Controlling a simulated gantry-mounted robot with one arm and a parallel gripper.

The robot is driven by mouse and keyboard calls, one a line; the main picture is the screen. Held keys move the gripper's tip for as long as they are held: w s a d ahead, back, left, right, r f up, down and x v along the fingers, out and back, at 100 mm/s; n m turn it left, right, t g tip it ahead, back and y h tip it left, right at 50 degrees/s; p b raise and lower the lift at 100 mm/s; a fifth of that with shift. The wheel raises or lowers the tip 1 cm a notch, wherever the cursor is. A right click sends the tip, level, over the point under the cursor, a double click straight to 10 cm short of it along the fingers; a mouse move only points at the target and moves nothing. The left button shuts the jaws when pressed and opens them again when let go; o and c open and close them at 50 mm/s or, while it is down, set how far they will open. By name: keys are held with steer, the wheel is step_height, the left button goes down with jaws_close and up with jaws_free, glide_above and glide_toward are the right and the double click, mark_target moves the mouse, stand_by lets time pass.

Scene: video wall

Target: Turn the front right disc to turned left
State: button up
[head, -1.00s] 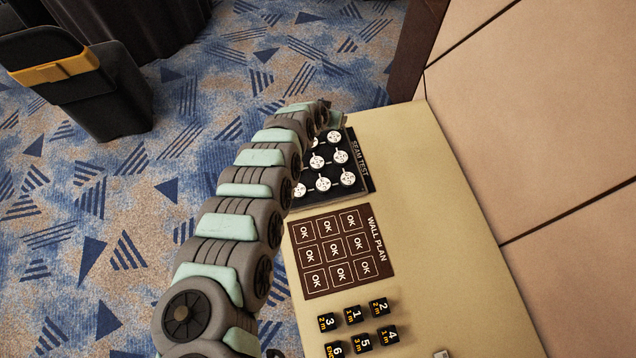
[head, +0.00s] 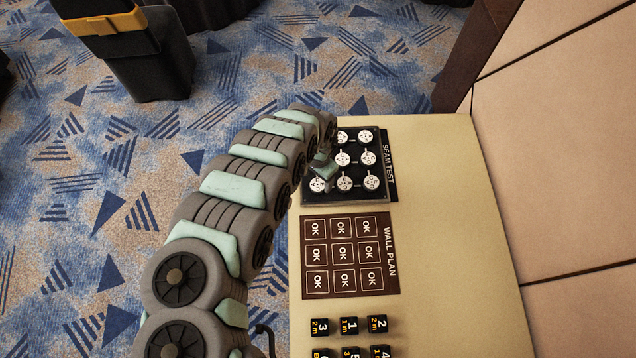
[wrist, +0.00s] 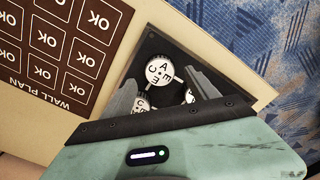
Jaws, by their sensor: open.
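The black SEAM TEST board (head: 312,198) carries white lettered discs in rows. By its lettering, the front right disc (head: 318,185) is at the board's lower left corner in the head view. In the wrist view this disc (wrist: 158,70) shows letters including A, C and E. My gripper (head: 324,180) is open just over that disc, and the disc shows between its fingertips in the wrist view (wrist: 160,78). I cannot tell whether the fingers touch it. My arm and gripper hide some discs at the board's left side.
The brown WALL PLAN card (head: 349,257) with OK squares lies beside the board. Several black numbered blocks (head: 348,326) stand nearer. The beige table (head: 445,220) is bare on the right, up to a panelled wall (head: 560,170). Patterned carpet lies left.

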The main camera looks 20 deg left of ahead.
mark_target(318, 184)
steer(key=shift+f, duration=1.95)
steer(key=shift+c, duration=0.4)
steer(key=c, duration=1.3)
steer(key=shift+r+n, duration=0.1)
steer(key=shift+n, duration=0.2)
